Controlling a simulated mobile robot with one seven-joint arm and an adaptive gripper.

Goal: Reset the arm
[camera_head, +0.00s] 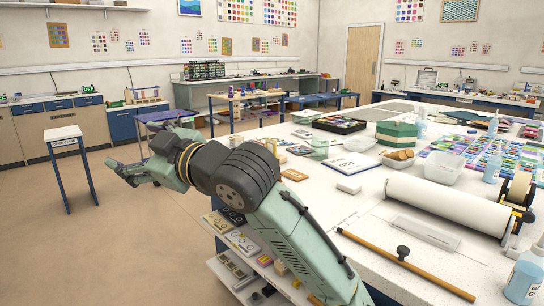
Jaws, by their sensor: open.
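My gripper (121,172) is at the left end of my arm, held out over the open floor to the left of the big white worktable (372,208). It points left and its fingers look apart, with nothing seen between them. My arm reaches from the bottom middle of the view up and left, passing in front of the table's left edge. It hides part of that edge and some of the shelves below.
Bare floor (110,255) lies below my gripper.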

